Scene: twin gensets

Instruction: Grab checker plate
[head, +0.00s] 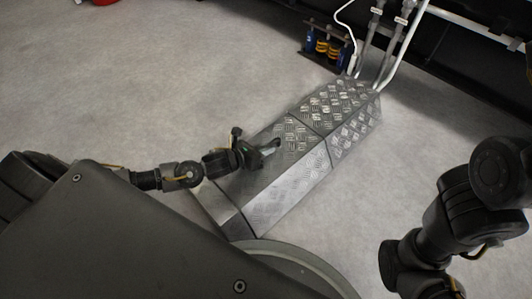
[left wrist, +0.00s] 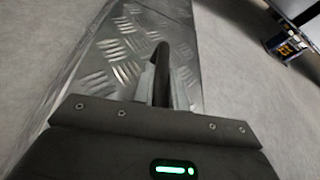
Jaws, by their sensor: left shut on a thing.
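The checker plate (head: 296,166) is a grey metal cover with a raised tread pattern and sloping sides, lying on the floor in the middle of the head view. A seam divides it from a similar far section (head: 340,108). My left gripper (head: 266,149) is at the top of the near section and is shut on a part of it. In the left wrist view the tread surface (left wrist: 122,48) lies right under the closed fingers (left wrist: 159,80). The exact part gripped is hidden by the fingers. My right arm shows at the lower right, but its fingers are not in view.
Blue and yellow parts in a dark rack (head: 327,46) stand beyond the far end, next to white and grey pipes (head: 396,45). A red object (head: 104,2) is at the top left edge. Grey floor (head: 150,90) left of the plate is clear.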

